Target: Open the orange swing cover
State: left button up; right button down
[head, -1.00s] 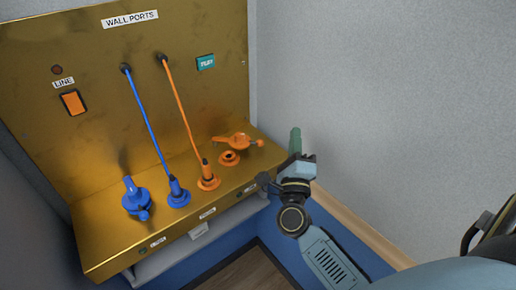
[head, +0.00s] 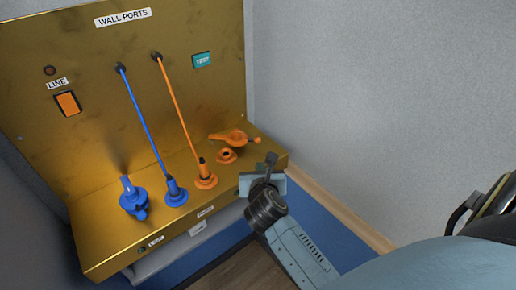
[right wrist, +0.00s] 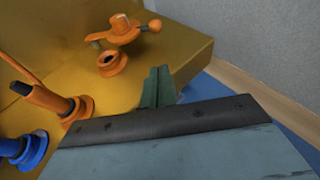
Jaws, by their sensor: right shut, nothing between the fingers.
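The orange swing cover (head: 235,136) is at the right end of the brass shelf, turned to the back of the open orange port (head: 226,156), whose dark hole shows. In the right wrist view the cover (right wrist: 122,30), with its round knob at the right, stands clear of the port ring (right wrist: 112,64). My right gripper (head: 271,160) is at the shelf's front right edge, in front of the port and apart from the cover. Its fingers (right wrist: 158,84) are shut and empty. My left gripper is not in view.
An orange plug (head: 204,178) and a blue plug (head: 175,192) with cables sit on the brass shelf (head: 110,236) left of the port. A blue capped fitting (head: 133,199) is further left. A grey wall (head: 360,90) bounds the right side.

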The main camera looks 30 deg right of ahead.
aim_at(258, 157)
jog(key=x, duration=0.5)
jog(key=shift+w+d, duration=0.15)
jog(key=shift+w, duration=0.05)
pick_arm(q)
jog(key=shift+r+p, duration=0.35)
pick_arm(e)
jog(key=shift+w+d+r, duration=0.1)
jog(key=shift+w+d, duration=0.25)
jog(key=shift+w, duration=0.25)
jog(key=shift+w+d+r, duration=0.1)
jog(key=shift+w+d, duration=0.25)
jog(key=shift+w, duration=0.3)
jog(key=shift+w+d+r, duration=0.1)
jog(key=shift+w+d, duration=0.25)
jog(key=shift+w, duration=0.25)
